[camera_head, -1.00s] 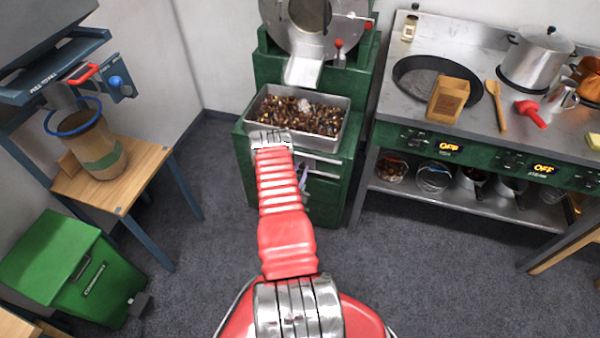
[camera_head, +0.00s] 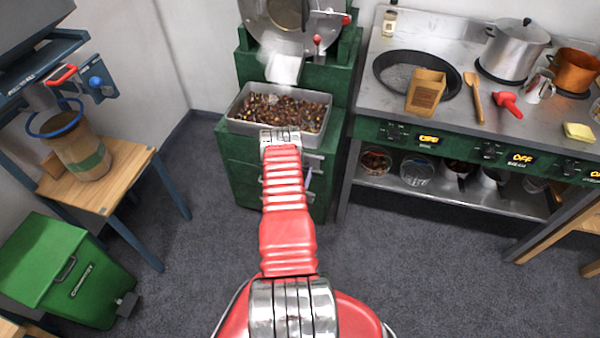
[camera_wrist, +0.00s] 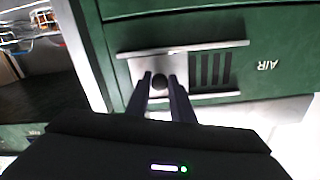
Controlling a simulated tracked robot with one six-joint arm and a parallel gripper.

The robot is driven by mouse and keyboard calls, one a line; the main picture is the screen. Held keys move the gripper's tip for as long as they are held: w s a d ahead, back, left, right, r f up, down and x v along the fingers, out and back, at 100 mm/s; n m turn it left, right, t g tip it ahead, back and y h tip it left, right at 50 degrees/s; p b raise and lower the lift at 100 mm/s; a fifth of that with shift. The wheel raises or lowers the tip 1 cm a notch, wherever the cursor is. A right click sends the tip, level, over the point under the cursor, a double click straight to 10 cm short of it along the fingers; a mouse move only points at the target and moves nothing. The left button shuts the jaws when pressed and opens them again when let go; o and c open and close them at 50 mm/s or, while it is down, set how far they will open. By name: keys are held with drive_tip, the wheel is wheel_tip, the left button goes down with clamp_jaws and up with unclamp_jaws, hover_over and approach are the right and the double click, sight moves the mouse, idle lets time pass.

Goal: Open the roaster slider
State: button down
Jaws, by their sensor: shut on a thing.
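The roaster (camera_head: 245,172) is a green cabinet with a steel drum at the top. Its slider (camera_wrist: 150,72) shows in the wrist view as a light metal plate between two rails, with a dark round knob (camera_wrist: 160,81). Dark vent slots (camera_wrist: 212,70) show beside the knob, and "AIR" is lettered on the green panel beyond them. My gripper (camera_wrist: 160,88) has its two dark fingers on either side of the knob, shut on it.
A steel tray (camera_head: 236,124) full of chestnuts sits on the roaster front, above my wrist. The stove (camera_head: 400,103) with pots stands to the right. A wooden stand (camera_head: 135,170) with a bag and a green bin (camera_head: 95,285) are on the left. Floor between is clear.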

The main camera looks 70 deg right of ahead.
drive_tip(key=c, duration=1.5)
unclamp_jaws()
drive_tip(key=shift+w, duration=0.15)
drive_tip(key=shift+c, duration=0.2)
drive_tip(key=shift+a, duration=0.15)
drive_tip(key=s+a, duration=0.2)
drive_tip(key=a, duration=1.1)
drive_tip(key=shift+a, duration=0.2)
